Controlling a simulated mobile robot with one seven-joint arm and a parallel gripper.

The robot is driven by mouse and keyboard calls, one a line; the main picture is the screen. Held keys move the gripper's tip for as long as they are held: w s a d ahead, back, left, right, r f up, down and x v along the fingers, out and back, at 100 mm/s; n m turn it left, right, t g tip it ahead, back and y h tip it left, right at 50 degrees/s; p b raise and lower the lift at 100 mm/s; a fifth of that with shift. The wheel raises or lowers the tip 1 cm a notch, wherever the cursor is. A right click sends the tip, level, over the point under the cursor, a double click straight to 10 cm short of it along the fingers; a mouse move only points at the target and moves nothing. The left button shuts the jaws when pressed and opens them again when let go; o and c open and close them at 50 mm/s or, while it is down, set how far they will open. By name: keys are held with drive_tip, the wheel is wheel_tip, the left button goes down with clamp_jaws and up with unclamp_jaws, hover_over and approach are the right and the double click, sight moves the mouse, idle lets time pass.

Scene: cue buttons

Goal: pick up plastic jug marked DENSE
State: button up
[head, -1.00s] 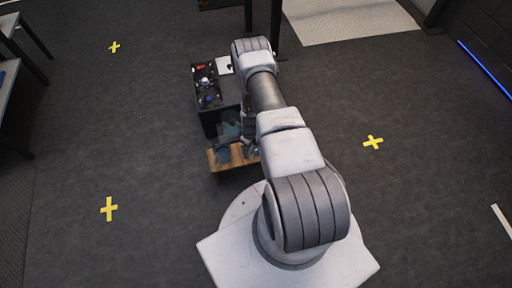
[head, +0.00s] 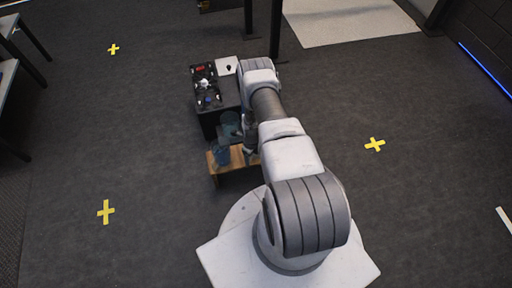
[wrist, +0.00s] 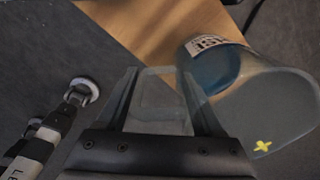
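A clear, bluish plastic jug (wrist: 212,68) stands at the edge of a wooden surface in the wrist view, at the right of my gripper (wrist: 158,82). Its label is partly visible and its last letters seem to read "NSE". My gripper's fingers are apart, and a translucent, handle-like loop (wrist: 165,72) shows between them; I cannot tell whether they touch it. In the head view a blue jug (head: 221,154) is on the small wooden stand (head: 238,161), with a teal container (head: 230,123) behind it. My gripper (head: 250,146) is just right of them, partly hidden by my arm.
A black table (head: 228,93) behind the stand holds a dark tray (head: 197,88) of small red, white and blue items and a white panel (head: 227,66) with a dark button. Yellow crosses (head: 375,144) mark the grey floor, which is open on both sides.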

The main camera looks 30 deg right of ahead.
clamp_jaws()
drive_tip(key=shift+r, duration=0.2)
idle(0.3)
drive_tip(key=shift+r+p, duration=0.5)
drive_tip(key=shift+r, duration=0.3)
drive_tip(key=r, duration=0.1)
drive_tip(key=r+p, duration=0.1)
drive_tip(key=shift+w+d+r, duration=0.15)
drive_tip(key=shift+d+r, duration=0.05)
drive_tip(key=shift+r, duration=0.1)
drive_tip(key=w+d+r, duration=0.5)
drive_tip(key=d+r, duration=0.1)
drive_tip(key=d, duration=0.3)
drive_tip(key=shift+w+d+r+p, duration=0.2)
drive_tip(key=shift+d+p, duration=0.1)
drive_tip(key=shift+p, duration=0.05)
idle(2.2)
